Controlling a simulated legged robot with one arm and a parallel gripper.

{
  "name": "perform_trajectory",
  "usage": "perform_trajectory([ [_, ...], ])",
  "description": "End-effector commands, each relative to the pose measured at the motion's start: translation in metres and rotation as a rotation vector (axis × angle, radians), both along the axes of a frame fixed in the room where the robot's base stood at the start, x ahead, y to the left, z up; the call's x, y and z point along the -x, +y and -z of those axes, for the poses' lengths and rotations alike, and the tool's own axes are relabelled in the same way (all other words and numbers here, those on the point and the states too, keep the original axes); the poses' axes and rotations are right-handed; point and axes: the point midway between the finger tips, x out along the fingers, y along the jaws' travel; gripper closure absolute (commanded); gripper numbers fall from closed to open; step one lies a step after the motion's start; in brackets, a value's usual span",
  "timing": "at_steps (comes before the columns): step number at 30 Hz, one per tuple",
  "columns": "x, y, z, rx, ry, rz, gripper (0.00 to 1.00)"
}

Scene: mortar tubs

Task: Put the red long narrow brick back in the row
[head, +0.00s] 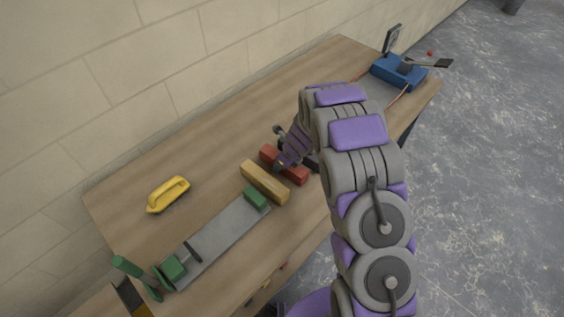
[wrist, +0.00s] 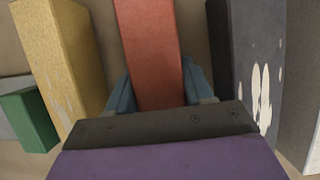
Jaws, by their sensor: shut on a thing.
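The red brick (head: 296,174) is long and narrow and lies between the yellow brick and a dark grey brick. My gripper (head: 283,163) is shut on it, reaching in from the right. In the wrist view the red brick (wrist: 150,45) stands between my blue fingers (wrist: 158,88). The yellow brick (wrist: 62,55) is on its left and the dark grey speckled brick (wrist: 258,60) on its right, with a gap on each side. The yellow brick also shows in the head view (head: 264,182). I cannot tell whether the red brick touches the table.
A green block (head: 257,198) sits at the end of a grey board (head: 218,238) beside the yellow brick. A pale block (wrist: 303,95) stands right of the dark brick. The table's back is mostly clear.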

Motion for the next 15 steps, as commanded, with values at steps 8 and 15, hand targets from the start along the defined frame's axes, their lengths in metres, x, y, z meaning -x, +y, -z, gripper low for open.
perform_trajectory([
  [8, -0.0007, 0.0002, 0.0007, -0.001, -0.001, 0.0, 0.31],
  [15, -0.0006, 0.0002, 0.0013, 0.0, 0.0, 0.0, 0.19],
])
